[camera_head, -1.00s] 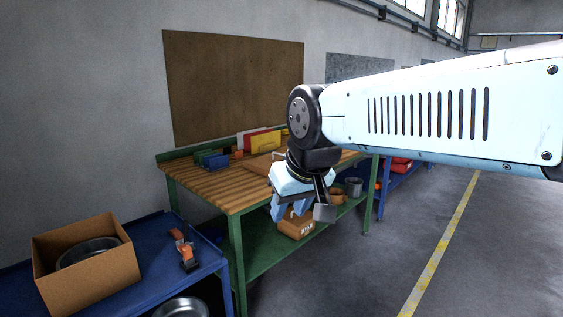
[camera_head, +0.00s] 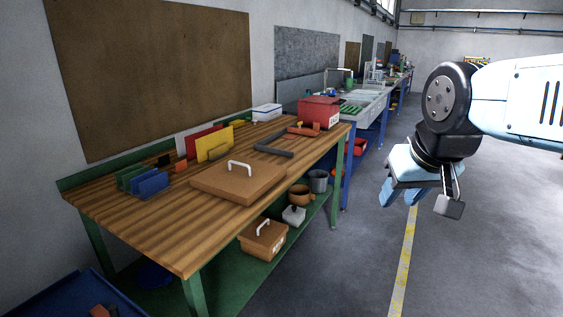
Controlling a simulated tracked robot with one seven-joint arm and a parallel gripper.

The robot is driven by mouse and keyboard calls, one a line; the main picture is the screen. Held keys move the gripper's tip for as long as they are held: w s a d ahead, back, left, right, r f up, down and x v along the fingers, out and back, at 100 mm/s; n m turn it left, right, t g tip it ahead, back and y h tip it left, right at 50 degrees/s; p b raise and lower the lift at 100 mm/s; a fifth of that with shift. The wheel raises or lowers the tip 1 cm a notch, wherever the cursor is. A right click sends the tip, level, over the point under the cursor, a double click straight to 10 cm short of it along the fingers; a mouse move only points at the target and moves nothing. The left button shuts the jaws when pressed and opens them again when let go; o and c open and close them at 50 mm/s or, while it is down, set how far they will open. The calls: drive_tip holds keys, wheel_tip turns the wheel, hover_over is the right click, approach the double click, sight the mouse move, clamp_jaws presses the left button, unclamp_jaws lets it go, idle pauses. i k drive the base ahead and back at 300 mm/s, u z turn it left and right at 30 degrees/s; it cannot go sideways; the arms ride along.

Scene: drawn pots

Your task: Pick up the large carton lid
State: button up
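The large carton lid (camera_head: 232,182) is a flat brown square with a white arched handle (camera_head: 240,166) on top. It lies on the wooden top of the green workbench (camera_head: 150,222), near its front edge. My gripper (camera_head: 420,205) hangs from my blue arm at the right, over the aisle and well apart from the lid. Its fingers point down with a gap between them, and nothing shows between them.
Upright coloured panels (camera_head: 207,144) and blue and green dividers (camera_head: 145,182) stand behind and left of the lid. A dark grey bracket (camera_head: 272,146) and red box (camera_head: 319,111) lie to the right. A smaller handled carton (camera_head: 263,238) sits on the lower shelf. The aisle floor is clear.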

sight(239, 179)
drive_tip(key=z, duration=0.2)
drive_tip(key=i, duration=1.65)
drive_tip(key=u, duration=0.45)
